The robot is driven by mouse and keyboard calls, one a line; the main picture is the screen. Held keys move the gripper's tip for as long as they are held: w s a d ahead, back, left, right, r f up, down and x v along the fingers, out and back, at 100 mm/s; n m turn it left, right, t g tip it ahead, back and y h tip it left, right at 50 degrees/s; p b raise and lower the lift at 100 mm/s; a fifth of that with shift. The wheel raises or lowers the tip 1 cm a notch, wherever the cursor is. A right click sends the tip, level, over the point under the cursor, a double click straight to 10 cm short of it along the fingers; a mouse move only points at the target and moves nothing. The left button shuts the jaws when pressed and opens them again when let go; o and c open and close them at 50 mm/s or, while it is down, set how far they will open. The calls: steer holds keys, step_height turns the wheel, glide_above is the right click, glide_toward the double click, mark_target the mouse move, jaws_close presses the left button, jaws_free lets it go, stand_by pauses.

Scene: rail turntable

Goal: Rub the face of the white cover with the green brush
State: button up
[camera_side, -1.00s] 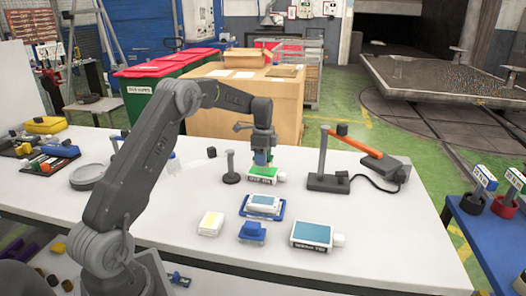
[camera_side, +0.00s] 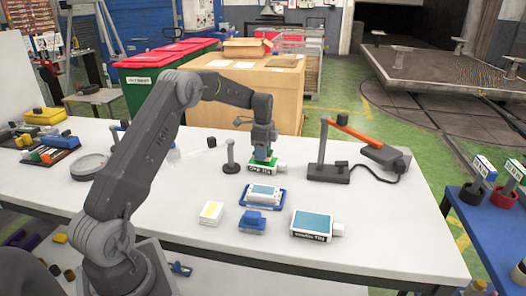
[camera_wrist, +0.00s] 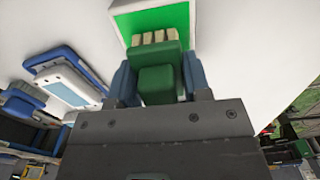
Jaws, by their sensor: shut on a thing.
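My gripper (camera_side: 263,152) is shut on the green brush (camera_wrist: 158,75), its blue fingertips on either side of the brush body in the wrist view. The brush's cream bristles point away from my gripper. They are at a white-rimmed cover with a green face (camera_wrist: 200,14), which lies on the table. This cover (camera_side: 277,170) shows below my gripper in the side view, with dark lettering on its front edge. The brush hides part of the green face. I cannot tell whether the bristles touch it.
A small post (camera_side: 230,158) stands left; an orange-armed stand (camera_side: 330,172) stands right.

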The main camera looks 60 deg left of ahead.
steer(key=shift+f, duration=0.55)
stand_by(0.4)
stand_by(0.5)
steer(key=shift+r, duration=3.5)
steer(key=shift+f, duration=3.05)
steer(key=shift+f, duration=0.6)
steer(key=shift+r, duration=3.6)
